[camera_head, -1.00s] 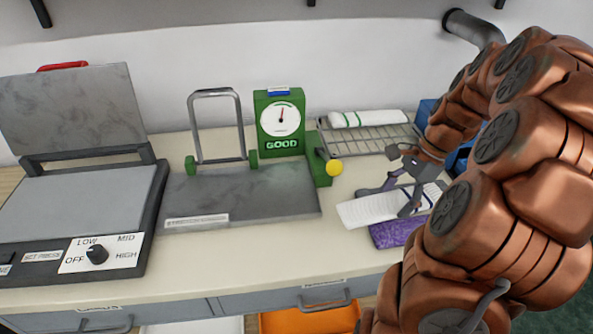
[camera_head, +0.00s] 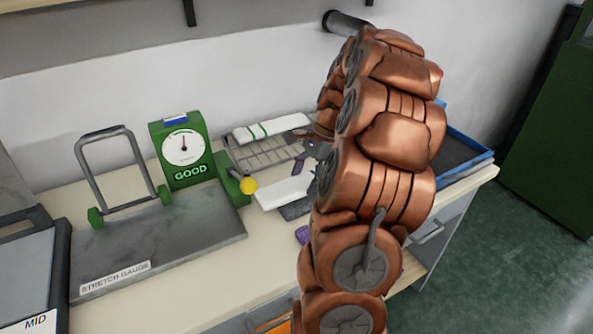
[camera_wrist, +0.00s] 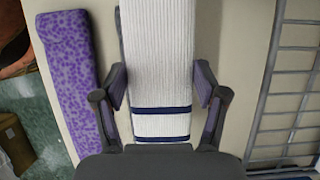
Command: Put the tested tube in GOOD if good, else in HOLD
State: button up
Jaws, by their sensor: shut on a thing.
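The tested tube (camera_wrist: 158,50) is a flat white ribbed knit with two navy bands near the end closest to me. My gripper (camera_wrist: 160,88) is shut on it, one finger at each long edge, just above the bands. In the head view the white tube (camera_head: 283,193) shows right of the gauge, with my gripper (camera_head: 306,165) partly hidden behind my arm. The stretch gauge (camera_head: 215,233) has a green dial box (camera_head: 183,150) with its needle pointing about straight up and a sign reading GOOD. No HOLD label is readable.
A wire rack (camera_head: 262,153) behind holds a white tube with green bands (camera_head: 270,127). A purple speckled piece (camera_wrist: 70,75) lies left of the tube in the wrist view. A blue tray (camera_head: 465,150) stands at the counter's right end. A yellow-knobbed lever (camera_head: 248,185) sticks out nearby.

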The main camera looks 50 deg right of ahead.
jog(key=shift+w+d+f+p, duration=0.1)
jog(key=shift+w+d+p, duration=0.15)
jog(key=shift+w+d, duration=0.65)
jog(key=shift+w+d+f+p, duration=0.2)
jog(key=shift+w+d, duration=0.15)
jog(key=shift+w, duration=0.9)
jog(key=shift+w+d+f+p, duration=0.1)
jog(key=shift+w+d+p, duration=0.15)
jog(key=shift+w+d, duration=0.65)
jog(key=shift+d+p+x, duration=0.2)
jog(key=shift+p+x, duration=0.05)
jog(key=shift+x, duration=0.6)
jog(key=shift+d+p+x, duration=0.2)
jog(key=shift+p+x, duration=0.05)
jog(key=shift+x, duration=0.6)
jog(key=shift+f, duration=0.35)
jog(key=o, duration=0.7)
jog(key=b+v, duration=0.2)
jog(key=v, duration=1)
jog(key=shift+r, duration=0.25)
jog(key=shift+a, duration=0.1)
